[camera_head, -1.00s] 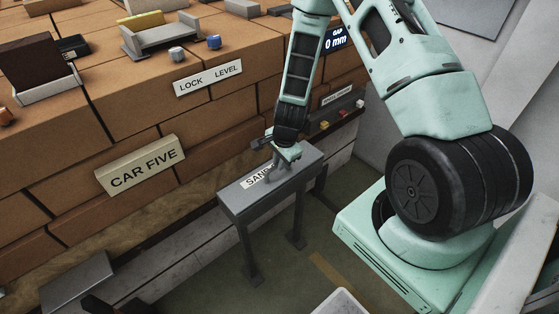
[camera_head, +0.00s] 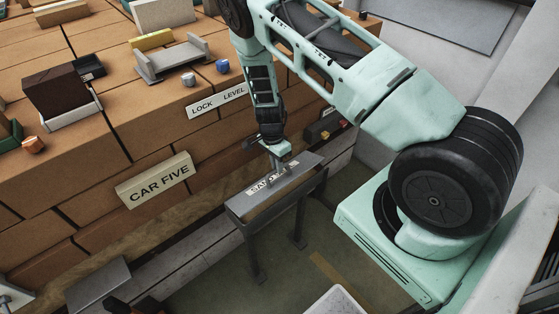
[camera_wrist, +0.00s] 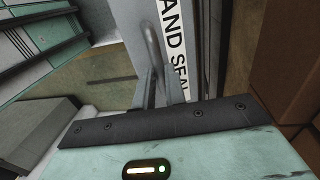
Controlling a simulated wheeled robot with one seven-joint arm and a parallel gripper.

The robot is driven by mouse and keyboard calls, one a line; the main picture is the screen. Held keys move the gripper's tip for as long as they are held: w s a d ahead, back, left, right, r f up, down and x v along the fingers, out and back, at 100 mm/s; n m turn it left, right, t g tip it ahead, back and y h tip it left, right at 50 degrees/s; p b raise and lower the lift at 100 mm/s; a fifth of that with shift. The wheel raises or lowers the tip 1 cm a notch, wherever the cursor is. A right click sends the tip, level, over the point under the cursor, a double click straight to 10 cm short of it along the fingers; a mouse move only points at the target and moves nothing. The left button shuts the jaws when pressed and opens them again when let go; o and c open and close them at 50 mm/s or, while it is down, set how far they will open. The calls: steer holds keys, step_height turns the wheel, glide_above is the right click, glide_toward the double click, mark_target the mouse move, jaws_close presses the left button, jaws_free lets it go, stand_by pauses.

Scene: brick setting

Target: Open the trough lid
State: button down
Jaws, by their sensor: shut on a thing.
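The grey trough (camera_head: 243,217) stands on legs against the brick wall. My gripper (camera_head: 275,164) is shut on the lid's handle, a looped grey bar in the wrist view (camera_wrist: 151,45). The fingers hide part of the handle.
Open floor (camera_head: 285,270) lies in front of the trough.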

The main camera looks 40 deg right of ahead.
steer(key=shift+w+r+g, duration=0.2)
steer(key=shift+w+g, duration=0.5)
steer(key=shift+w+r+g+b, duration=0.15)
steer(key=shift+w+g+b, duration=0.15)
steer(key=shift+g+b, duration=0.15)
steer(key=c, duration=1.5)
jaws_free()
steer(key=shift+o, duration=0.2)
steer(key=shift+r, duration=0.1)
step_height(320, 180, up, 10)
steer(key=b, duration=0.2)
steer(key=shift+b, duration=0.3)
